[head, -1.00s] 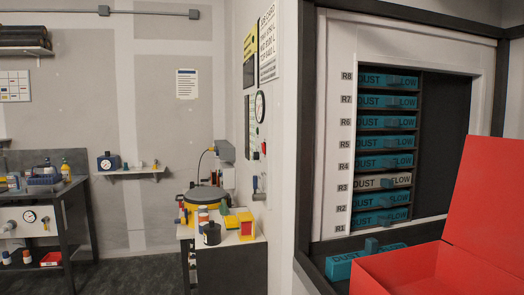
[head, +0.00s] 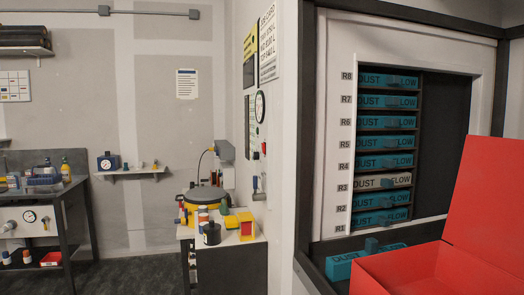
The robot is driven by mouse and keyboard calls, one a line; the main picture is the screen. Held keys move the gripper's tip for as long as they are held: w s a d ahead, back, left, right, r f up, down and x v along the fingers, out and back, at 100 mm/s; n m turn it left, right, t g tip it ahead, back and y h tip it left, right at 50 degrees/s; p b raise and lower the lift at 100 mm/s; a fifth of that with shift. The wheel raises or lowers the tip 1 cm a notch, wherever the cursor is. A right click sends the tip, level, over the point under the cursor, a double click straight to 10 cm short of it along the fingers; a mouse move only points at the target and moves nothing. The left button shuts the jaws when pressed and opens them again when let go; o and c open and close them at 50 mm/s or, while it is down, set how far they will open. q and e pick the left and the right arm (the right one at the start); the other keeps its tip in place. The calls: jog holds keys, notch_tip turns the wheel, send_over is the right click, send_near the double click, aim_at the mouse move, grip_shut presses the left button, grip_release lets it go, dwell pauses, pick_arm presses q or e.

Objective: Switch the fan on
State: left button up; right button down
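No fan is plainly recognisable in the head view. On the side wall left of the filter cabinet, seen at a steep angle, are a round gauge (head: 260,106) and a small red part (head: 264,148) below it. A handle-like fitting (head: 259,187) sits lower on the same wall. Which of these is the fan switch, and its position, I cannot tell. Neither of my grippers is in view.
A cabinet (head: 328,120) at right holds a stack of teal cartridges (head: 387,142) and one pale one (head: 382,182). An open red box (head: 425,272) stands in front, beside a loose teal cartridge (head: 345,266). A cluttered small table (head: 225,235) stands left of the wall.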

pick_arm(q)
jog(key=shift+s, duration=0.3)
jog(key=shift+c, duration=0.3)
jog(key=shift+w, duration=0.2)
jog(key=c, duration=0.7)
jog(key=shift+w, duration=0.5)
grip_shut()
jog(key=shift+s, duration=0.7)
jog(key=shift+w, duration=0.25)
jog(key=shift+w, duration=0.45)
